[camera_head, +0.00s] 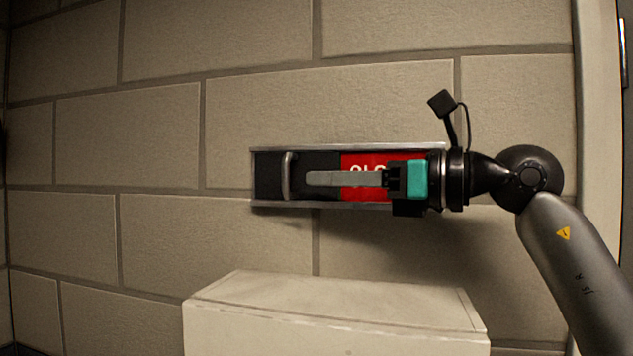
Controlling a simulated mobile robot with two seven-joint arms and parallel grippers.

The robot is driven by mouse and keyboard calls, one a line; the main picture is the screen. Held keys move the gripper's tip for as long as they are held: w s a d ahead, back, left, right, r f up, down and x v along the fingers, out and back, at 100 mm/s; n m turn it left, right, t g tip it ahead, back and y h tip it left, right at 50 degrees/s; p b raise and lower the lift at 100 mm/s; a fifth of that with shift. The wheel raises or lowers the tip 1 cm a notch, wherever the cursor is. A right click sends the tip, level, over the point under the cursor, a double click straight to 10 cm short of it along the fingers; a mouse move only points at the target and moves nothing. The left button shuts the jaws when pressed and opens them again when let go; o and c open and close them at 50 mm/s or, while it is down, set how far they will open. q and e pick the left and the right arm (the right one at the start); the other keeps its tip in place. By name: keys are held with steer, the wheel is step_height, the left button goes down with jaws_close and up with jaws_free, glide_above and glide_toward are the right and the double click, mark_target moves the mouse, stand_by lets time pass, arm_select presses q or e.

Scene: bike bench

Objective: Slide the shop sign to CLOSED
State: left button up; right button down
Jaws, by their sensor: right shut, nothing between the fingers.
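The shop sign (360,196) is a long metal-framed strip on the block wall. A black slider panel (268,176) covers its left part and carries an upright grey handle (288,177) near the left end. Right of the panel a red field shows, with the tops of white letters, seemingly the start of CLOSED. The rest of the word is hidden behind my right gripper (308,178). That gripper is shut and empty, its fingers pointing left across the sign, tips just right of the handle with a small gap in the picture. My left gripper is out of view.
A pale box or cabinet (330,312) stands below the sign, its top below the sign's lower rail. A door frame (598,120) is at the right edge. The wall left of the sign is clear.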

arm_select(q)
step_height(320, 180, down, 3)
steer(key=b, duration=0.3)
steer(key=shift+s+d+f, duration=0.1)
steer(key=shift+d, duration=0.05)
arm_select(e)
steer(key=v, duration=1.1)
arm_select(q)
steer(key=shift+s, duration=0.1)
